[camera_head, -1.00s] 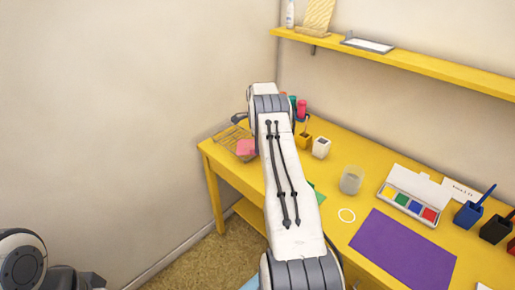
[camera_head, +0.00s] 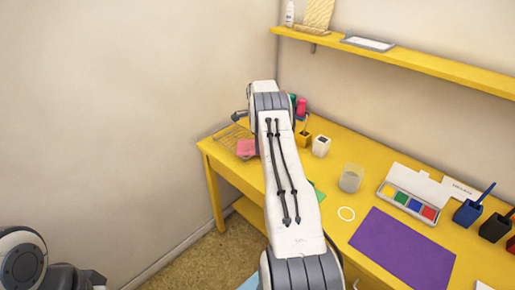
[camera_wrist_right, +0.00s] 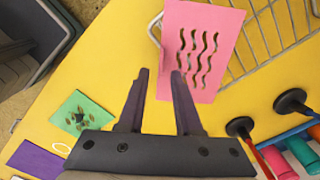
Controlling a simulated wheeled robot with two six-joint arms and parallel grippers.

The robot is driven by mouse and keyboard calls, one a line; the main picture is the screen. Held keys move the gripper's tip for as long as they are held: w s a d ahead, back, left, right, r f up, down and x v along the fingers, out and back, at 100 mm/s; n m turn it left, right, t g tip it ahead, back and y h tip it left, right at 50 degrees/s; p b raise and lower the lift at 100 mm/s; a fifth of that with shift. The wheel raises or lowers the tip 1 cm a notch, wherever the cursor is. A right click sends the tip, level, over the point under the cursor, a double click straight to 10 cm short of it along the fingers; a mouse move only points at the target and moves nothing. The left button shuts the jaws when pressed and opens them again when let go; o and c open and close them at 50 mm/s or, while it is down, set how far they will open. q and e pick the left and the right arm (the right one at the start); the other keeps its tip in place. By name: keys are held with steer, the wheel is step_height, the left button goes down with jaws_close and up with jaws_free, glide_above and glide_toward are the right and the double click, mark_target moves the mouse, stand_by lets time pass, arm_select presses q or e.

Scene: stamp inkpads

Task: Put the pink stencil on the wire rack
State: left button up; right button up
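The pink stencil (camera_wrist_right: 200,48), a flat card with wavy slots, lies partly over the near edge of the wire rack (camera_wrist_right: 262,37). In the head view the stencil (camera_head: 246,147) shows at the right side of the rack (camera_head: 231,134), beside my arm. My right gripper (camera_wrist_right: 158,72) is open with its fingers apart. My left gripper is not in view.
A green stencil (camera_wrist_right: 82,117) and a purple sheet (camera_head: 403,248) lie on the yellow table. A stamp rack with colored handles (camera_wrist_right: 300,148) stands right of my right gripper. A glass jar (camera_head: 350,178) and an ink palette (camera_head: 412,195) stand farther right.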

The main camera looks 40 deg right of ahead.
step_height(320, 180, up, 11)
steer(key=w+a+r+n, duration=0.2)
steer(key=a+r+n, duration=0.15)
steer(key=a, duration=0.75)
steer(key=w+a+r+n, duration=0.1)
steer(key=a+r+n, duration=0.3)
steer(key=a, duration=0.6)
steer(key=s+a+r+n, duration=0.1)
steer(key=s+a+n, duration=0.25)
steer(key=a, duration=0.35)
steer(key=s+a+r+n, duration=0.15)
steer(key=a+n, duration=0.25)
steer(key=a, duration=0.4)
steer(key=s+a+n, duration=1)
steer(key=s+a, duration=0.2)
steer(key=s, duration=0.5)
steer(key=s+f+n, duration=0.2)
steer(key=s+n, duration=0.2)
steer(key=s, duration=0.4)
steer(key=s+f+n+y, duration=0.1)
steer(key=s+f+n, duration=0.1)
steer(key=s+n, duration=0.2)
steer(key=s, duration=0.3)
steer(key=shift+s+a, duration=0.35)
steer(key=shift+s, duration=0.05)
steer(key=shift+r, duration=0.1)
